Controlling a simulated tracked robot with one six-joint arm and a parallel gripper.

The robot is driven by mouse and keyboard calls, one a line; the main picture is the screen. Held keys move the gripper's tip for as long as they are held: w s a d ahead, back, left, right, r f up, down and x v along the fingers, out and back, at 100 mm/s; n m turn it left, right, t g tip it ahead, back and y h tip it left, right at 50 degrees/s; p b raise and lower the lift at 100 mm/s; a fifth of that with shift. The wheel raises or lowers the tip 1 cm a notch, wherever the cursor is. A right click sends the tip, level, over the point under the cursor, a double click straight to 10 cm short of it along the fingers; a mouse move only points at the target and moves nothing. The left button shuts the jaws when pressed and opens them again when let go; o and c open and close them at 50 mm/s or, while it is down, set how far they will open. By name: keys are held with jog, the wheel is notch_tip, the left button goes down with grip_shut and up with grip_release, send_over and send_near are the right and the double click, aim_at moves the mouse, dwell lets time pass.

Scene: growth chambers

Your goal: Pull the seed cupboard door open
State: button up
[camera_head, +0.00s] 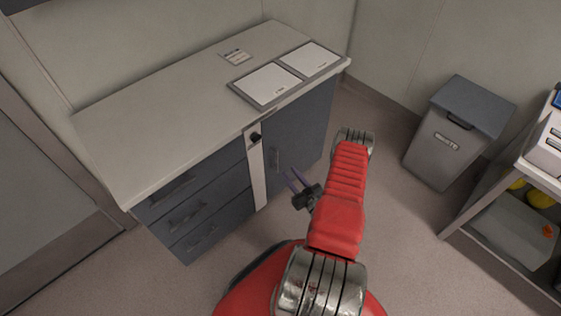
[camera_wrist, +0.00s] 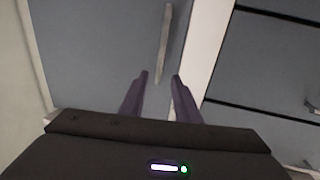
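The seed cupboard door (camera_head: 302,133) is a dark grey-blue panel on the right of the counter's front and looks closed. Its upright bar handle (camera_head: 277,158) is on the side near a pale strip. My gripper (camera_head: 297,180) is in front of the door, close to the handle. In the wrist view the door (camera_wrist: 95,50) fills the left, and the handle (camera_wrist: 164,42) stands ahead of my gripper (camera_wrist: 159,77). The two purple fingers are apart with nothing held. The handle lines up with the gap between them; its lower end is near the tips.
A pale strip (camera_head: 257,180) with a dark knob (camera_head: 255,138) parts the door from several drawers (camera_head: 190,207). Two white trays (camera_head: 267,85) lie on the counter (camera_head: 165,95). A grey bin (camera_head: 455,135) and a shelf unit stand at right. Floor (camera_head: 400,220) between is clear.

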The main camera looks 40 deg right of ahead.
jog(key=w+d, duration=0.1)
jog(key=w, duration=0.7)
jog(key=shift+w+d, duration=0.25)
jog(key=shift+w, duration=0.05)
jog(key=shift+c, duration=0.3)
grip_shut()
jog(key=shift+s+d, duration=0.1)
